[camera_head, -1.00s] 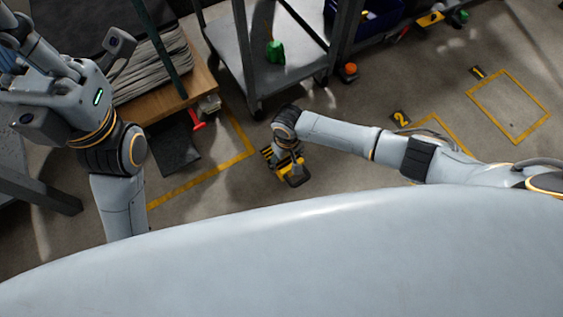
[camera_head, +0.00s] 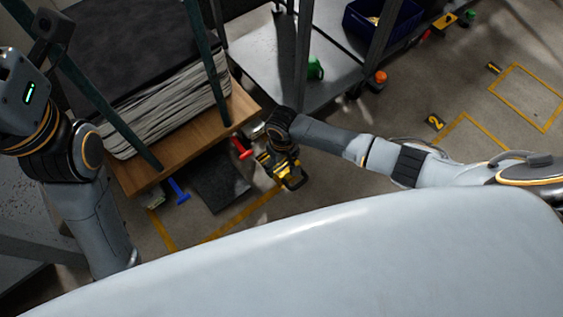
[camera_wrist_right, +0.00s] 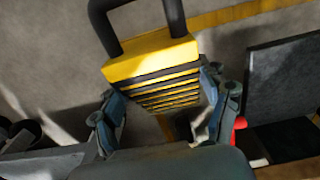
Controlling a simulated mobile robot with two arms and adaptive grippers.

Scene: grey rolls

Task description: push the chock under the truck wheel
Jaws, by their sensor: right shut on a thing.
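The chock (camera_head: 285,174) is yellow with black stripes and has a dark handle loop. My right gripper (camera_head: 277,150) is shut on it and holds it low near the floor, handle away from the wrist. In the right wrist view the striped block (camera_wrist_right: 155,62) sits between the two fingers. The truck (camera_head: 243,105) is a wooden platform loaded with a grey layered stack. Its near corner wheel (camera_head: 256,131) is partly hidden, just left of my right gripper.
A red pedal (camera_head: 241,148) and a blue pedal (camera_head: 179,190) stick out from the truck. A dark mat (camera_head: 219,183) lies in front of it. A grey shelf cart (camera_head: 262,70) stands behind.

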